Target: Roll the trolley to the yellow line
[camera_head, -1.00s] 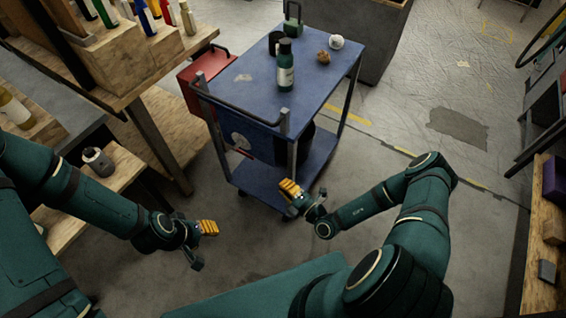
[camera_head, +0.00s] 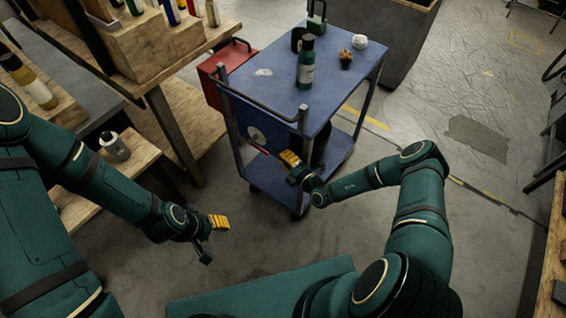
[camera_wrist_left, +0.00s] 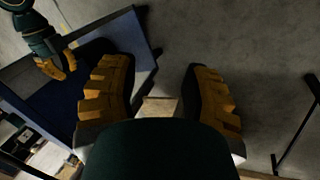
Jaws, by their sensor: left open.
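The blue trolley (camera_head: 262,84) stands upright in the middle of the head view, its dark push handle (camera_head: 262,104) facing me. Part of a yellow line (camera_head: 365,117) shows on the floor beyond its right side; more yellow marks (camera_head: 456,180) lie further right. My left gripper (camera_head: 212,238) is open and empty, short of the trolley and to its left. My right gripper (camera_head: 291,168) is in front of the trolley's near post, below the handle; I cannot tell whether they touch. Its jaws are unclear, though its yellow fingers also show in the left wrist view (camera_wrist_left: 58,64).
On the trolley top stand a dark green bottle (camera_head: 305,66), a brown lump (camera_head: 346,59) and a white ball (camera_head: 359,41). A red box (camera_head: 222,68) is at its left side. A wooden bench (camera_head: 178,113) stands close left. Floor to the right is open.

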